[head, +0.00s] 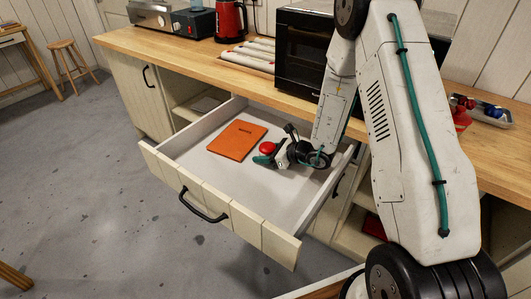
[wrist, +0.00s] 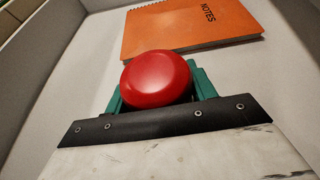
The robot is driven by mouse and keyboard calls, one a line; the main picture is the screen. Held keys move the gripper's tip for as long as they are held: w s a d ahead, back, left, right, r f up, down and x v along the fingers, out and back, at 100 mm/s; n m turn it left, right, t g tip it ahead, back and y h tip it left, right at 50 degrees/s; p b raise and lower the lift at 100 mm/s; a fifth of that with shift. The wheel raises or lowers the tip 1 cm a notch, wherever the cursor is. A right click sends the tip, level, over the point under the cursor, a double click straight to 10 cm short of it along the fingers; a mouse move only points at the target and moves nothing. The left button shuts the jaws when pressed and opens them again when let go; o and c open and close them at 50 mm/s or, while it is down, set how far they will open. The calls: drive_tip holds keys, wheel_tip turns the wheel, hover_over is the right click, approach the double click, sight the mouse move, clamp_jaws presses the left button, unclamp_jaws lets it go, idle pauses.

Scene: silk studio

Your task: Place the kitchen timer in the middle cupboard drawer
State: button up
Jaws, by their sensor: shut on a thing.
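The kitchen timer (wrist: 156,78) is a round red piece, seen large in the wrist view between the green fingertips of my gripper (wrist: 160,90). In the head view the timer (head: 267,148) is a small red shape at the end of my gripper (head: 268,156). My gripper is shut on it, inside the open drawer (head: 240,179). The timer is over the right half of the drawer floor. I cannot tell whether it touches the floor. Its underside is hidden.
An orange notebook (head: 237,140) marked NOTES lies flat in the drawer, left of the timer. The drawer front has a black handle (head: 203,205). The wooden counter (head: 190,51) above carries an oven (head: 302,50) and a red kettle (head: 229,20). The front drawer floor is clear.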

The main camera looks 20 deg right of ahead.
drive_tip(key=o, duration=1.1)
drive_tip(key=shift+d+r, duration=0.2)
drive_tip(key=v, duration=1.1)
drive_tip(key=shift+s+d+r, duration=0.15)
drive_tip(key=shift+s, duration=0.05)
drive_tip(key=s+a+r+n+g+y, duration=0.1)
drive_tip(key=s+a+r+n+g, duration=0.3)
drive_tip(key=s+a+r+n, duration=0.35)
drive_tip(key=s+a+r+n+g, duration=0.5)
drive_tip(key=r+n, duration=0.3)
drive_tip(key=r, duration=0.3)
drive_tip(key=s+d+r+n+h, duration=0.2)
drive_tip(key=s+d+n+h, duration=0.1)
drive_tip(key=s, duration=0.3)
drive_tip(key=s+d+r+n+h, duration=0.3)
drive_tip(key=s+n+h, duration=0.1)
drive_tip(key=s, duration=0.1)
drive_tip(key=s+d+r+n+h, duration=0.3)
drive_tip(key=s+n, duration=0.1)
drive_tip(key=s, duration=0.2)
drive_tip(key=shift+s+d+n+t+h, duration=0.1)
drive_tip(key=shift+s+n+t+h, duration=0.2)
drive_tip(key=shift+t, duration=0.1)
